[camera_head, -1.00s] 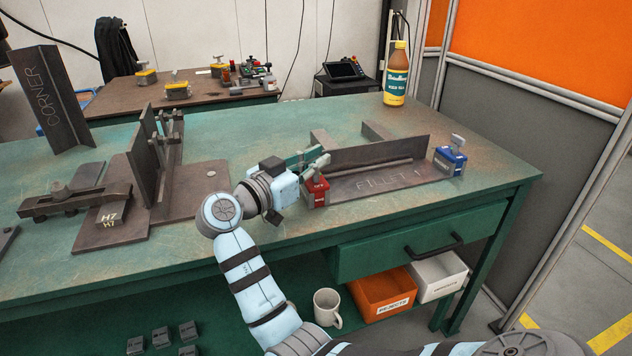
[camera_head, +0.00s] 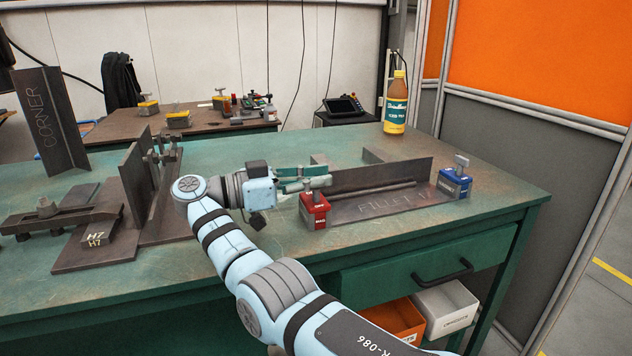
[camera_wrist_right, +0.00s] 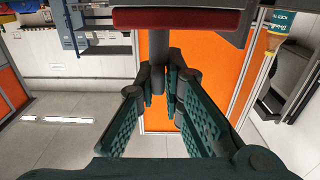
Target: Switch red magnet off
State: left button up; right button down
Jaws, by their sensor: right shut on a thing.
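The red magnet (camera_head: 314,213) is a small red block on a grey foot at the left end of the FILLET 1 fixture (camera_head: 388,203). A grey switch handle stands on its top. My right gripper (camera_head: 307,182) reaches in from the left, just above the red block, with its green fingers closed around the handle. In the right wrist view, the fingers (camera_wrist_right: 155,82) lie on both sides of the grey handle stem (camera_wrist_right: 159,50), below the magnet's red edge (camera_wrist_right: 175,18). The handle's exact angle is partly hidden by the fingers. My left gripper is out of view.
A blue magnet (camera_head: 455,183) with a handle sits at the fixture's right end. A bottle (camera_head: 396,105) stands at the back of the green bench (camera_head: 237,284). A dark angled fixture (camera_head: 139,192) is left of my arm. The front bench strip is mostly clear.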

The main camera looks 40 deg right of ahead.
jog(key=c, duration=1.7)
grip_release()
notch_tip(320, 180, up, 10)
